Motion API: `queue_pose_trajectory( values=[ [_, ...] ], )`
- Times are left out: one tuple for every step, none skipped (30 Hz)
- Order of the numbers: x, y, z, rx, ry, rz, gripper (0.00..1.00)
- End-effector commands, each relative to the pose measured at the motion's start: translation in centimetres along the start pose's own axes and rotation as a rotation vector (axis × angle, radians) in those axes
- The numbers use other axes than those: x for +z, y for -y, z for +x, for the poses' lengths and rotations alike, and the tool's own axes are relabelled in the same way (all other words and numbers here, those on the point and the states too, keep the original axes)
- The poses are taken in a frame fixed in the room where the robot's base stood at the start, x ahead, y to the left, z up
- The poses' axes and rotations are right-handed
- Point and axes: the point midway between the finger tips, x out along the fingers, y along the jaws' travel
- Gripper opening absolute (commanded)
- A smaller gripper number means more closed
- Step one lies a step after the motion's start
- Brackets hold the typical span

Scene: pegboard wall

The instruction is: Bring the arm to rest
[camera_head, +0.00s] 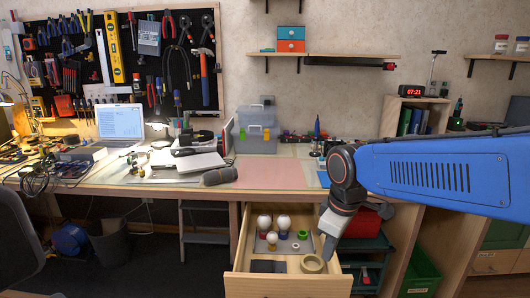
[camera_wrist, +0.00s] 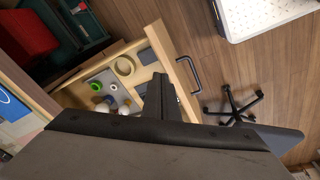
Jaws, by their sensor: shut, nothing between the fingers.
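My blue arm reaches in from the right in the head view, its wrist bent down. My gripper (camera_head: 327,252) is shut and empty, pointing down over the right side of an open wooden drawer (camera_head: 287,287). In the wrist view the shut fingers (camera_wrist: 160,82) show dark in the middle, with the drawer behind them. Inside the drawer are several light bulbs (camera_head: 264,222), a green ring (camera_head: 303,235), a tape roll (camera_head: 312,264) and a dark flat item (camera_head: 268,266). I cannot tell whether the fingertips touch anything.
The drawer's dark handle (camera_wrist: 188,75) faces the open floor. A workbench with a pink mat (camera_head: 270,173) stands above the drawer. A red box (camera_head: 364,222) and a green bin (camera_head: 422,273) are on the right. An office chair (camera_head: 20,240) stands at the left.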

Motion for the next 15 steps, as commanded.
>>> queue_pose_trajectory(
  values=[
    [1.7,-0.1,-0.5,0.015,-0.014,0.062,0.00],
    [2.6,-0.1,-0.7,0.022,-0.021,0.099,0.00],
    [3.7,-0.1,-1.0,0.032,-0.031,0.148,0.00],
    [4.6,0.0,-1.1,0.038,-0.037,0.184,0.00],
    [5.5,0.0,-1.2,0.045,-0.044,0.220,0.00],
    [6.6,0.1,-1.4,0.054,-0.054,0.269,0.00],
    [7.5,0.2,-1.5,0.061,-0.061,0.306,0.00],
    [8.3,0.4,-1.6,0.068,-0.069,0.342,0.00],
    [9.4,0.6,-1.7,0.077,-0.079,0.391,0.00],
    [10.2,0.7,-1.8,0.084,-0.088,0.426,0.00],
    [11.0,0.9,-1.8,0.091,-0.095,0.463,0.00],
    [12.0,1.1,-1.8,0.100,-0.107,0.511,0.00],
    [12.8,1.3,-1.8,0.106,-0.115,0.548,0.00],
    [13.5,1.6,-1.8,0.112,-0.123,0.583,0.00],
    [14.5,1.9,-1.7,0.121,-0.134,0.630,0.00]
  ],
)
